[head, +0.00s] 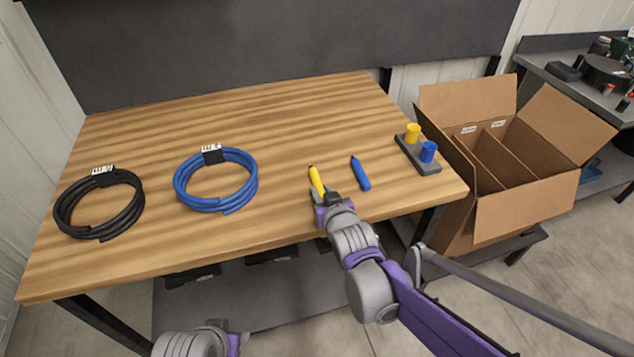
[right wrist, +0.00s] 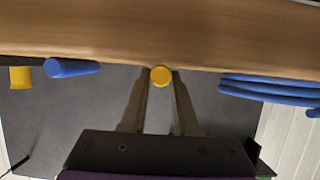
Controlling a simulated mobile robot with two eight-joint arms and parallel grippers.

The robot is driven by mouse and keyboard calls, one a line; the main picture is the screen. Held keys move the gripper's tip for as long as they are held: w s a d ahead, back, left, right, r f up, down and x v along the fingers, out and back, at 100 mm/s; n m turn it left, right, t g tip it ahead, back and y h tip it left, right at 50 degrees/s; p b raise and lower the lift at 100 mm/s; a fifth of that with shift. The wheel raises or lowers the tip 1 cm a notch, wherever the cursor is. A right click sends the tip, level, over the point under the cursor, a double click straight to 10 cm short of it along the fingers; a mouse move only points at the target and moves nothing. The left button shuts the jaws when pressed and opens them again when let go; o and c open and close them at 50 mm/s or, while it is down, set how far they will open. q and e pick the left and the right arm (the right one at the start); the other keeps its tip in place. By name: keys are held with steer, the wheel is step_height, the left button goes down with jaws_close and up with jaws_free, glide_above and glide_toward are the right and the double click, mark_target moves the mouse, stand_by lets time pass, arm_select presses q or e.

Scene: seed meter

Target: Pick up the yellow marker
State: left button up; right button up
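The yellow marker (head: 316,180) lies near the front edge of the wooden table, its dark tip pointing away from me. My right gripper (head: 327,199) is at its near end. In the right wrist view, the marker's round yellow end (right wrist: 161,75) sits between the two fingertips (right wrist: 161,82), which close in on both sides with no clear gap. Any lift off the table is too small to tell. My left gripper is not clearly in view; only purple and grey parts of mine show at the bottom edge.
A blue marker (head: 361,173) lies just right of the yellow one. A grey holder (head: 422,166) with yellow and blue cylinders stands at the table's right edge. A blue coil (head: 216,207) and a black coil (head: 99,236) lie left. An open cardboard box (head: 527,213) stands right.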

jaws_close()
stand_by(0.3)
step_height(320, 180, up, 10)
steer(key=shift+p, duration=1.2)
